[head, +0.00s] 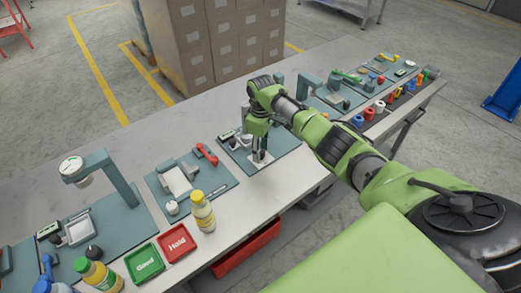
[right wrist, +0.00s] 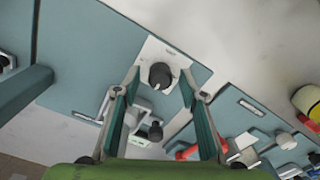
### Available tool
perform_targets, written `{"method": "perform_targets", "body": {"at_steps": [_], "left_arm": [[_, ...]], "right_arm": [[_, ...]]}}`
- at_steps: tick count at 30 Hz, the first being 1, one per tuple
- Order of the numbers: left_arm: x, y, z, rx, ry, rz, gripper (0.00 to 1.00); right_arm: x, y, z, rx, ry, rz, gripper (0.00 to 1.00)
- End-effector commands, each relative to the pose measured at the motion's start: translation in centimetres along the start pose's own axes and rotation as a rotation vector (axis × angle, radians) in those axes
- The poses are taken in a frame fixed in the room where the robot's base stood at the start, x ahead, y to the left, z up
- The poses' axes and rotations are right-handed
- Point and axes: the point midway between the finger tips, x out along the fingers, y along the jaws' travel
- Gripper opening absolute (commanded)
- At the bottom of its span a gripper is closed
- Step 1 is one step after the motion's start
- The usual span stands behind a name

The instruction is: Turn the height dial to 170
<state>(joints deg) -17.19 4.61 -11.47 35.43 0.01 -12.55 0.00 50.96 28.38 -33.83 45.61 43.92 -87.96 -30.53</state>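A black round dial (right wrist: 160,75) sits on a white plate (right wrist: 152,50) on a teal panel, seen from above in the right wrist view. Small print on the plate is too small to read, so I cannot tell the setting. My right gripper (right wrist: 161,94) is open, with its two fingers on either side of the dial and apart from it in the picture. In the head view my right gripper (head: 260,152) points down over the white plate (head: 262,160), and it hides most of the dial. My left gripper is not in view.
A red handle (head: 207,154) and a yellow bottle (head: 202,212) stand left of my arm. Green (head: 144,264) and red (head: 178,244) trays lie near the front edge. A grey post (head: 118,180) rises at left. Stacked cartons (head: 222,45) stand behind the bench.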

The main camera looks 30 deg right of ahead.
Motion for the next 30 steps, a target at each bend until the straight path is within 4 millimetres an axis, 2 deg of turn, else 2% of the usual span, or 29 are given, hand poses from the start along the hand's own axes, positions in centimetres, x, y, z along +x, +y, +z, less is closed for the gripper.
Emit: {"method": "perform_targets", "body": {"at_steps": [5, 12, 18, 24, 30], "left_arm": [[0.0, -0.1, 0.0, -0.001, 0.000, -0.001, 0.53], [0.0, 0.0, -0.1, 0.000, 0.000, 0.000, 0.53], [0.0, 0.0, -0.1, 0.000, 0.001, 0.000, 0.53], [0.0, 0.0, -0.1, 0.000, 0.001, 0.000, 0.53], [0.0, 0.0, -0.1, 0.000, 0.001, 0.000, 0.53]], "right_arm": [[-1.6, 0.1, -0.1, 0.000, 0.003, 0.002, 0.39], [-6.7, 0.1, -0.1, -0.001, 0.005, 0.003, 0.39], [-10.3, 0.1, -0.1, 0.000, 0.003, 0.002, 0.39], [-11.9, 0.1, 0.0, 0.001, 0.001, 0.001, 0.39], [-12.0, 0.0, 0.0, 0.001, 0.000, 0.000, 0.39]]}}
